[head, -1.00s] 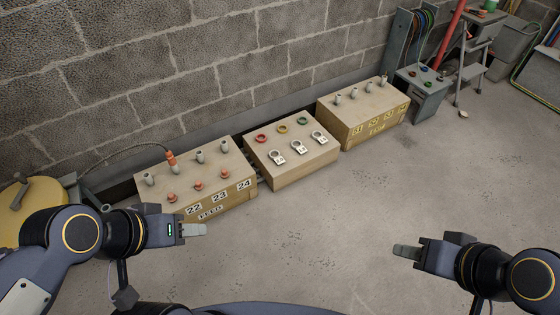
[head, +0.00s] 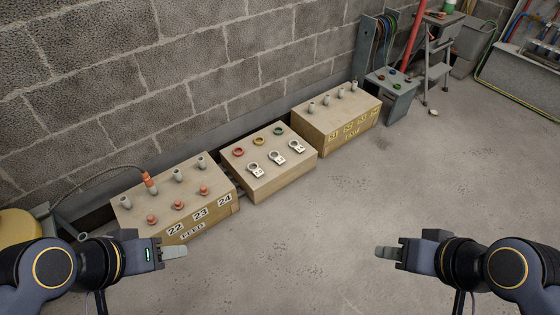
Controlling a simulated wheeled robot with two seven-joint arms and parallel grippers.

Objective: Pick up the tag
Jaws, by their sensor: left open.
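Three pale tags with round holes lie on top of the middle tan box (head: 285,180): a left tag (head: 253,168), a centre tag (head: 276,157) and a right tag (head: 297,146). I cannot tell which one the task means. My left gripper (head: 174,252) is open and empty, in front of the left box and apart from the tags. My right gripper (head: 386,253) is over bare floor, apart from everything; its finger gap is hidden.
The left box (head: 205,222), marked 22, 23, 24 and FEED, has pegs, orange knobs and an orange plug (head: 149,182) on a cable. The right box (head: 345,140) carries pegs. A grey stand (head: 395,97) and step stool (head: 432,67) are beyond. The floor (head: 320,220) ahead is clear.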

